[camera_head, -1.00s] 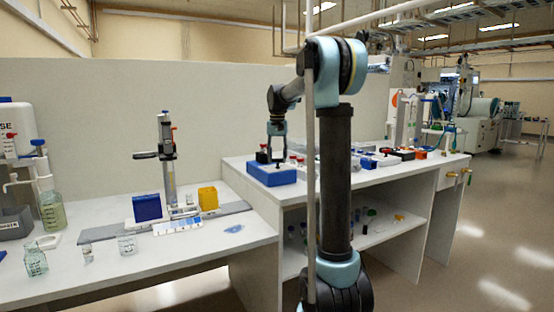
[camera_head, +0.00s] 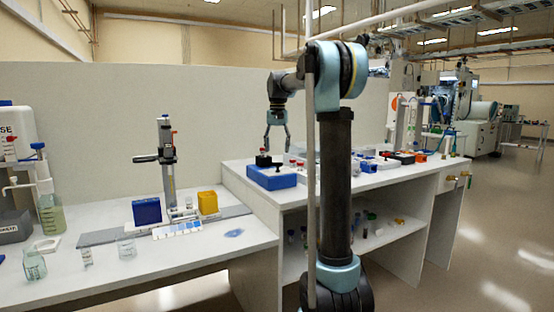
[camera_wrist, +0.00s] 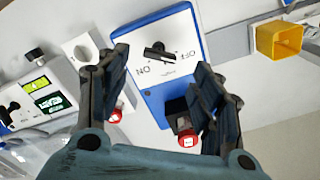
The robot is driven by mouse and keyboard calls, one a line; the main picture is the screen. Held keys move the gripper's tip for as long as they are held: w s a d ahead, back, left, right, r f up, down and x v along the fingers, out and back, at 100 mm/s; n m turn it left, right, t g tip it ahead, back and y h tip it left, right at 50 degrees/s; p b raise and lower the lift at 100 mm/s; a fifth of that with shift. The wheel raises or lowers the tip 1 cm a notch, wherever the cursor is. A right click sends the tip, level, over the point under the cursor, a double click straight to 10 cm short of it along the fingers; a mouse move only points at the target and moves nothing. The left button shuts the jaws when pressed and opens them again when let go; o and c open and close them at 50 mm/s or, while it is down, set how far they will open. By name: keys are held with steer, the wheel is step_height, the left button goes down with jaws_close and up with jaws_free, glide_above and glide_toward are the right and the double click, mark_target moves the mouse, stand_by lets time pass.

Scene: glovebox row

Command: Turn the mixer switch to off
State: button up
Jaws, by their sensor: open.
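A blue switch box (camera_head: 272,180) stands on the raised bench below my gripper. In the wrist view the blue box (camera_wrist: 200,48) has a white face with a black rotary knob (camera_wrist: 159,52) between ON and OFF labels, seen upside down. The knob's bar lies roughly crosswise; which label it points at is unclear. No mixer name is readable on the box. My gripper (camera_head: 277,143) is open and empty above the box, apart from it. In the wrist view its fingers (camera_wrist: 160,95) spread over the box's lower part, with the knob uncovered beyond them.
A red-capped black block (camera_wrist: 183,122) sits close by the box, partly behind a finger. A white plate with a knob (camera_wrist: 82,48) and a panel with green labels (camera_wrist: 40,95) lie left. A yellow bin (camera_head: 208,200) stands on the lower bench.

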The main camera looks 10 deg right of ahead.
step_height(320, 180, up, 6)
steer(key=shift+f, duration=0.1)
stand_by(0.8)
steer(key=s+d+f, duration=0.2)
steer(key=s+f, duration=0.2)
steer(key=s, duration=0.4)
steer(key=s+d+f+n+t, duration=0.1)
steer(key=s+f, duration=0.3)
steer(key=s, duration=0.3)
steer(key=s+d+f, duration=0.2)
steer(key=s+f, duration=0.2)
steer(key=s, duration=0.4)
steer(key=s+d+f+n+t, duration=0.1)
steer(key=s+f, duration=1.9)
steer(key=f, duration=0.3)
steer(key=shift+d+f+n, duration=0.3)
steer(key=shift+f, duration=0.05)
steer(key=shift+w+f, duration=0.2)
steer(key=shift+w, duration=0.3)
